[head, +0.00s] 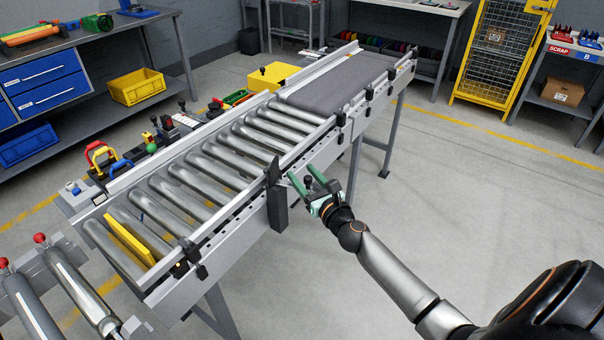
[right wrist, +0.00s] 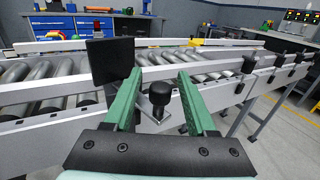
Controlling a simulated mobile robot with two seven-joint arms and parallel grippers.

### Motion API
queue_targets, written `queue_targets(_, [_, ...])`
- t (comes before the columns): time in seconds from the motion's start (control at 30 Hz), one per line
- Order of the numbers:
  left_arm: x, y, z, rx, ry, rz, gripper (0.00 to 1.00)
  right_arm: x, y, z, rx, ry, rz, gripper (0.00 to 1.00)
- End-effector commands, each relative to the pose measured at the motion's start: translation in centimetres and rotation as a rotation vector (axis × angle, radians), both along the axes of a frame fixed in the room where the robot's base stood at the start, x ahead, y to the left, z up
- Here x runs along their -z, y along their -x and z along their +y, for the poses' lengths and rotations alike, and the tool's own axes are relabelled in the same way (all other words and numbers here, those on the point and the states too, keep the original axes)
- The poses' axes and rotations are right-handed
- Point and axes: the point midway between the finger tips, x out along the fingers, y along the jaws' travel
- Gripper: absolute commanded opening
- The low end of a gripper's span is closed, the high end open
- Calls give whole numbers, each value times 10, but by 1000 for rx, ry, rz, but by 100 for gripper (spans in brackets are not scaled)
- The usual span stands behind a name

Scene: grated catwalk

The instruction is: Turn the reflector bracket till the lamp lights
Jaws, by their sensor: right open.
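The reflector bracket appears to be the dark flat plate (head: 275,183) on the near side rail of the roller conveyor. In the right wrist view the plate (right wrist: 110,60) stands upright at left, with a black knob (right wrist: 160,93) to its right. My right gripper (head: 304,176) is open beside the plate. Its two green fingers lie on either side of the knob in the right wrist view (right wrist: 159,75), with gaps; contact is not visible. A tiny orange glow (head: 178,264) shows near the conveyor's near end; I cannot tell if it is the lamp. My left gripper is out of view.
The roller conveyor (head: 185,175) carries a yellow plate (head: 130,240) on its near rollers and leads to a grey belt (head: 335,82). Black clamps line the near rail. Tools and a workbench stand behind it. The floor at right is clear.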

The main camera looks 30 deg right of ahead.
Motion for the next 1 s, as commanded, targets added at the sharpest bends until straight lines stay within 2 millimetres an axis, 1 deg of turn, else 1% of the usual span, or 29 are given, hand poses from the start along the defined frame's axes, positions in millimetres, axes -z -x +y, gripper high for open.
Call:
queue_targets(0.03, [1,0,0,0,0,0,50,0,-4,0,0,0,-1,57])
queue_targets(0.17, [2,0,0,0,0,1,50,0,-9,-1,0,1,0,57])
queue_targets(0.43, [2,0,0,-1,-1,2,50,0,-10,-1,0,1,0,57])
queue_targets(0.47, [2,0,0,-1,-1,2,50,0,-10,-1,0,1,0,55])
queue_targets(0.93, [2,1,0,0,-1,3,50,0,-10,-1,0,1,0,2])
queue_targets(1.0, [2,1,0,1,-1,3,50,0,-10,-1,0,1,0,0])
